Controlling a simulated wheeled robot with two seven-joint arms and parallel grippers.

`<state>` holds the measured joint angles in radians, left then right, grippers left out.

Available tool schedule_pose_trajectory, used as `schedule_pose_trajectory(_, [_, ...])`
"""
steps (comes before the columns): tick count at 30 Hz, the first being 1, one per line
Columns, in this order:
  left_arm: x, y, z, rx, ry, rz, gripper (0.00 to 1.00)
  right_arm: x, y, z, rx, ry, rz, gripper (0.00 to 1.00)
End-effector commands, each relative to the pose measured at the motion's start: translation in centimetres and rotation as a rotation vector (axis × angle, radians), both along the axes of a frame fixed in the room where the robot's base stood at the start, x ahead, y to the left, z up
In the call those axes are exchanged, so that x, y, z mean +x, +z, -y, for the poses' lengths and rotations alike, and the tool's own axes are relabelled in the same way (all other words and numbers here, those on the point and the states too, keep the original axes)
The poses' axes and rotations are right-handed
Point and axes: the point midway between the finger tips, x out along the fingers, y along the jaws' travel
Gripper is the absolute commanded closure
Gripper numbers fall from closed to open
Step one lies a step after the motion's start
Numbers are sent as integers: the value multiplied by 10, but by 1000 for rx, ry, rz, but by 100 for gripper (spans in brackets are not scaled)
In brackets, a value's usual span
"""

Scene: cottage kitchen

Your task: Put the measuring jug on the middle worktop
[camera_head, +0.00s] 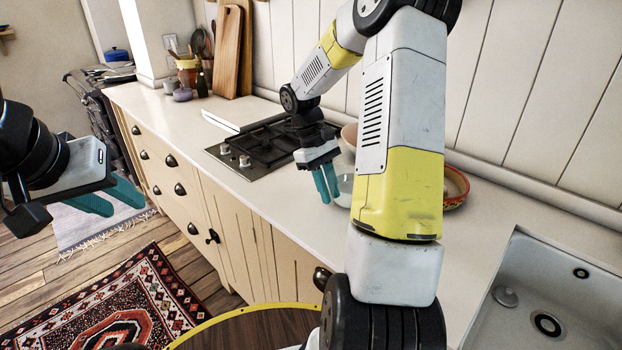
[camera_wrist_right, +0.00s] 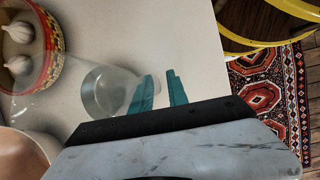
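The measuring jug (camera_wrist_right: 101,93) is clear glass. In the right wrist view it is beside my right gripper's teal fingers (camera_wrist_right: 160,92), and one finger overlaps its edge. In the head view a little of the jug (camera_head: 345,187) shows between my right gripper (camera_head: 327,184) and my right arm, which hides the rest. The right fingers are close together with a narrow gap; I cannot tell whether the jug's handle is between them. The worktop (camera_head: 292,217) is pale and runs along the wall. My left gripper (camera_head: 112,198) is open and empty, out over the floor.
A hob (camera_head: 265,148) is set in the worktop left of the jug. A patterned bowl (camera_wrist_right: 50,62) with garlic and a pinkish bowl (camera_wrist_right: 22,155) are close to the jug. A sink (camera_head: 560,300) is at the right. Boards (camera_head: 228,50) and a utensil pot (camera_head: 188,70) stand far left.

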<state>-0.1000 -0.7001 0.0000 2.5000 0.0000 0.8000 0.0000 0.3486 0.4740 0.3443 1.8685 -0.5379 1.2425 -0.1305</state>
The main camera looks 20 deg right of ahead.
Motion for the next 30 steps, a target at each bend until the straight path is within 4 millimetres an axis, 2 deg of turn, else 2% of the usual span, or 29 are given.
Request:
schedule_pose_trajectory(11, [0, 0, 0, 0, 0, 0, 64, 1, 5, 0, 0, 0, 2, 69])
schedule_pose_trajectory(14, [0, 0, 0, 0, 0, 0, 64, 6, 17, -3, -1, -1, 4, 69])
schedule_pose_trajectory(24, [0, 0, 0, 0, 0, 0, 64, 29, 83, -17, 0, 1, 4, 69])
schedule_pose_trajectory(30, [0, 0, 0, 0, 0, 0, 64, 38, 108, -22, 0, 0, 2, 69])
